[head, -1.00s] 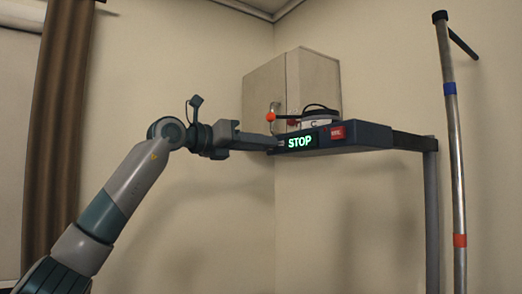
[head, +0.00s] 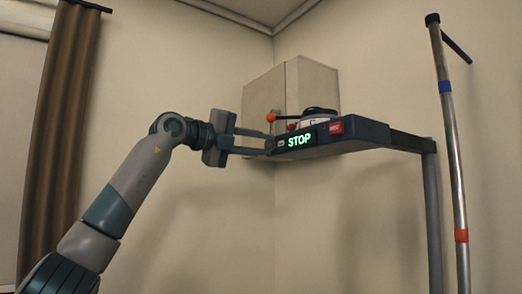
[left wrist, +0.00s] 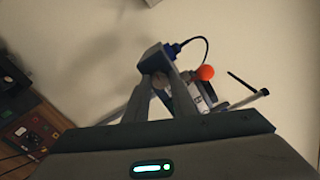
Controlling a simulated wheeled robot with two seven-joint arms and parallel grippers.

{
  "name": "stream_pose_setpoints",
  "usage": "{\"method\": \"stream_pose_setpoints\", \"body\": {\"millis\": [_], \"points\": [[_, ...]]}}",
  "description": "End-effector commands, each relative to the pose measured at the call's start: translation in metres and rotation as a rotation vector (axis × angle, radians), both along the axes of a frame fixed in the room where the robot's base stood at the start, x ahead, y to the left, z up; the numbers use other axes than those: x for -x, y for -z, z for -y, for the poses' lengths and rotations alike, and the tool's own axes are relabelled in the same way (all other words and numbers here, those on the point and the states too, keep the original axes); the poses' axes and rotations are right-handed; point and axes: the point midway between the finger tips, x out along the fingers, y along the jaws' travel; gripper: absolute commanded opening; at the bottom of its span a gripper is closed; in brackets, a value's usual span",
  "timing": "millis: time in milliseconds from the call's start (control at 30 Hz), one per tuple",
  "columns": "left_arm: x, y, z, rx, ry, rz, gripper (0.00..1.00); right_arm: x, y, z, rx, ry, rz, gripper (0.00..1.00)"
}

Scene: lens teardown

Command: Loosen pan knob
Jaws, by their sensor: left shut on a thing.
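The pan knob (head: 270,146) is a small grey knob at the left end of a dark blue housing (head: 350,132). My left gripper (head: 267,146) reaches it from the left, with its two fingers one above the other. The fingers are shut on the knob and partly hide it. In the left wrist view the fingers (left wrist: 158,82) close around the round knob just below the blue housing (left wrist: 154,58). My right gripper is not in view.
A lever with an orange ball (head: 271,117) stands close above my fingertips. A white round part with a dark cable (head: 318,112) sits on the housing. A grey bracket and post (head: 431,200) support it. A metal pole (head: 454,150) stands right, a wall cabinet (head: 290,85) behind.

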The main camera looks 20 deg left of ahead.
Motion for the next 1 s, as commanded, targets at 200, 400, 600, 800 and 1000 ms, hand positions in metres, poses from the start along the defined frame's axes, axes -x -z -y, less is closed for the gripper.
{"method": "stream_pose_setpoints", "body": {"millis": [200,400,600,800,1000], "points": [[0.0002,-0.0003,-0.0010,0.095,-0.001,-0.071,0.01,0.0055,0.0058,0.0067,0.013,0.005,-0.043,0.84],[0.0002,-0.0010,-0.0012,0.133,-0.001,-0.101,0.01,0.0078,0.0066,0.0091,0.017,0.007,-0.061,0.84],[0.0000,-0.0013,-0.0012,0.141,-0.001,-0.107,0.01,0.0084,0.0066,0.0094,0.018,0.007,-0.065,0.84],[0.0000,-0.0013,-0.0011,0.140,-0.001,-0.106,0.01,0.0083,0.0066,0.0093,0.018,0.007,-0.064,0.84],[-0.0001,-0.0008,-0.0009,0.139,-0.001,-0.107,0.42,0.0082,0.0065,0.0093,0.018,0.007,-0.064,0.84]]}}
